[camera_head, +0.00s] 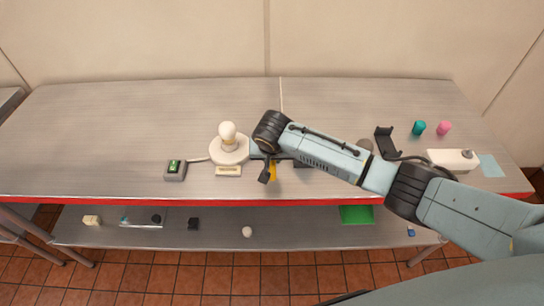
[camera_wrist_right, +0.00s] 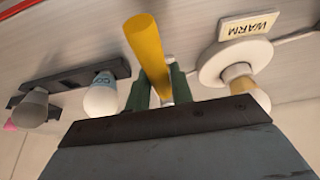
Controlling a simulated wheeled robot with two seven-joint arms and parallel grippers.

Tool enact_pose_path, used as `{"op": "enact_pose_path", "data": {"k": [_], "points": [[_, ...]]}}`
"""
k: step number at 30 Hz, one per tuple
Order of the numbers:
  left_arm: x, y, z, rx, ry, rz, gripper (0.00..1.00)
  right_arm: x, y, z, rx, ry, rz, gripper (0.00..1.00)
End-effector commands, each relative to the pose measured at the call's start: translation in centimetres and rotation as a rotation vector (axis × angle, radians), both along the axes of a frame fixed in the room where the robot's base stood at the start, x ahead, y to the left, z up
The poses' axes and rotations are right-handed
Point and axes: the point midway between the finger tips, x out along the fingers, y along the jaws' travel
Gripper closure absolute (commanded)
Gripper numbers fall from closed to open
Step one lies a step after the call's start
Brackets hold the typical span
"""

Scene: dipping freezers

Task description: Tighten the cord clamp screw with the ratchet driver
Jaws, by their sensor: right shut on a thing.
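My right gripper (camera_wrist_right: 160,90) is shut on the yellow-handled ratchet driver (camera_wrist_right: 147,45), whose handle stands between the green fingers. In the head view a bit of the yellow handle (camera_head: 273,172) shows below my wrist, over the front middle of the bench. The driver's tip and the fingertips are hidden there. A white round lamp base (camera_head: 238,157) with a pale bulb (camera_head: 228,132) stands just left of the gripper. A cord runs left from it to a grey box with a green face (camera_head: 175,167). I cannot make out the cord clamp screw. My left gripper is not in view.
A "WARM" plate (camera_wrist_right: 250,25) lies by the lamp base. A dark holder (camera_wrist_right: 65,80) with a "COOL" bulb (camera_wrist_right: 100,97) and a grey bulb (camera_wrist_right: 33,107) is near. Teal (camera_head: 419,128) and pink (camera_head: 444,127) cylinders stand right. The bench's left side is clear.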

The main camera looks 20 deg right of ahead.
Motion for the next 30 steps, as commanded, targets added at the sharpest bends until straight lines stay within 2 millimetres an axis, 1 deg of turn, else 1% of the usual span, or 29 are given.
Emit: {"op": "enact_pose_path", "data": {"k": [23, 30], "points": [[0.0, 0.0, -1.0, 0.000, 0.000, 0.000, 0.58, 0.0, 0.0, -1.8, 0.000, 0.000, -0.001, 1.00], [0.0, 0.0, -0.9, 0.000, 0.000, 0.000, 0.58, 0.0, 0.0, -1.7, 0.000, 0.000, -0.001, 1.00]]}}
